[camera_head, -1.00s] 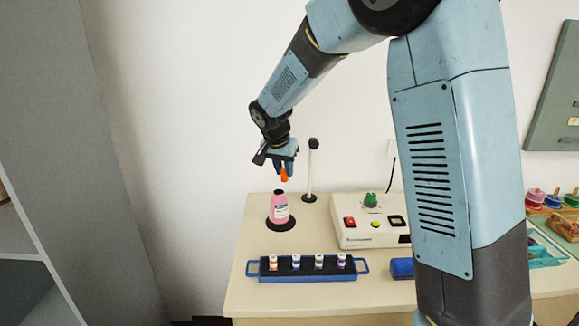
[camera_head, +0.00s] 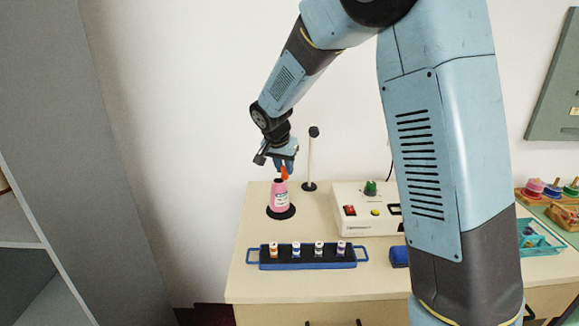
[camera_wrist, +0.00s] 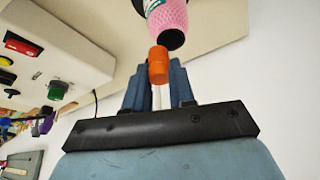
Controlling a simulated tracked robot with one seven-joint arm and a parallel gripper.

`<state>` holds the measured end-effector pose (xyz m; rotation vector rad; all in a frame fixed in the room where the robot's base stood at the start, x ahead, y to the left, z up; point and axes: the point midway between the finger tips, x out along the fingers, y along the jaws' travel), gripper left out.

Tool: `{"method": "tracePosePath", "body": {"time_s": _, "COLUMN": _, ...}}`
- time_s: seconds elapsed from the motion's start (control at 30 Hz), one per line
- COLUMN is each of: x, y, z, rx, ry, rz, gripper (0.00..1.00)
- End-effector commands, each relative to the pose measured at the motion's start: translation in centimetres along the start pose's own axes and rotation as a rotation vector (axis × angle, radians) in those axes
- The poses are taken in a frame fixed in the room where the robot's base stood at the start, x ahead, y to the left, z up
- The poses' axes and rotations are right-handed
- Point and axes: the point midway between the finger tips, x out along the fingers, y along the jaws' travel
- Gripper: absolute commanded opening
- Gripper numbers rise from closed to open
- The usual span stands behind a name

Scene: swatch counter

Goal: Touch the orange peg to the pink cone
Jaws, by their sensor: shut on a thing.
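The pink cone (camera_head: 279,198) stands upright on a round black base on the counter, with a dark top and a pale label. My gripper (camera_head: 284,169) is above it, pointing down and shut on the orange peg (camera_head: 285,173). In the wrist view the peg (camera_wrist: 158,64) sticks out from between the blue fingers (camera_wrist: 160,88). Its free end is very close to the dark top of the cone (camera_wrist: 168,22). I cannot tell whether peg and cone touch.
A thin post with a black knob (camera_head: 314,132) stands just right of my gripper. A white box with buttons (camera_head: 365,215) is further right. A blue tray (camera_head: 308,265) with several small jars lies in front. Counter between cone and tray is clear.

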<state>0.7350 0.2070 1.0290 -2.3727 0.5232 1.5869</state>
Motion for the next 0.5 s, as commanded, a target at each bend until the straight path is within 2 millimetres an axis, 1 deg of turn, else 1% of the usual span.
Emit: {"method": "tracePosePath", "body": {"time_s": 0.5, "x": 0.44, "y": 0.02, "z": 0.16, "rx": 0.000, "ry": 0.000, "rz": 0.000, "gripper": 0.00}}
